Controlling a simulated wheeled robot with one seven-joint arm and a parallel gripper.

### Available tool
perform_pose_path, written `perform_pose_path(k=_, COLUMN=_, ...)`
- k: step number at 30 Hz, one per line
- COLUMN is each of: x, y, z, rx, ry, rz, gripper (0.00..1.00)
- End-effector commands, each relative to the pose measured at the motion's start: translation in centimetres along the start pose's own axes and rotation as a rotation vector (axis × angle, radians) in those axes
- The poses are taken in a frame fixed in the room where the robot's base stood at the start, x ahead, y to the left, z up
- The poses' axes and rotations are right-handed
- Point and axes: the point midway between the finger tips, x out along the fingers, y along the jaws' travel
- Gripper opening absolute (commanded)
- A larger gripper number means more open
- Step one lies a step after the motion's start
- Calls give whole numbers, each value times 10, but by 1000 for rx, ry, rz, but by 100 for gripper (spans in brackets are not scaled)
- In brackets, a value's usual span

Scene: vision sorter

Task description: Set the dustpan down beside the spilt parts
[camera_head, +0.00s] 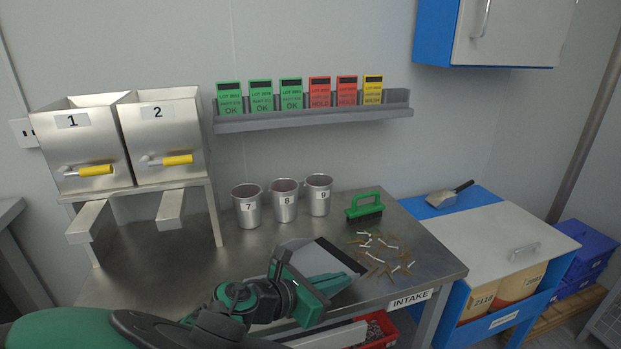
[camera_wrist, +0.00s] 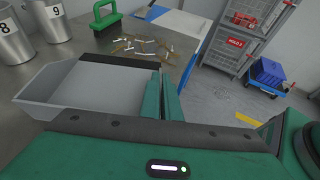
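The grey dustpan (camera_head: 312,258) with a black front lip is at the front of the steel table. It fills the left of the wrist view (camera_wrist: 95,88). My gripper (camera_head: 335,282), with green fingers, is at the pan's right side; in the wrist view its fingers (camera_wrist: 163,98) are close together and appear shut on the pan, though the grip itself is hidden. The lip faces the spilt parts (camera_head: 383,255), small white and brown pieces scattered on the table (camera_wrist: 140,47), a short way beyond the lip. I cannot tell whether the pan touches the table.
A green brush (camera_head: 364,208) stands behind the parts. Metal cups (camera_head: 284,200) numbered 7, 8 and 9 stand at the back. A scoop (camera_head: 449,195) lies on the blue cabinet at right. A red bin (camera_head: 378,330) sits below the table's front edge (camera_head: 410,299).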

Motion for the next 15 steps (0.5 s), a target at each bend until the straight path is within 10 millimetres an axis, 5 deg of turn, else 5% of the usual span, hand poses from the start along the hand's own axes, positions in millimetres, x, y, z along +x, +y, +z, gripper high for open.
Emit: perform_pose_path(k=15, x=14, y=0, z=-32, rx=-2, ry=-1, rz=-1, gripper=0)
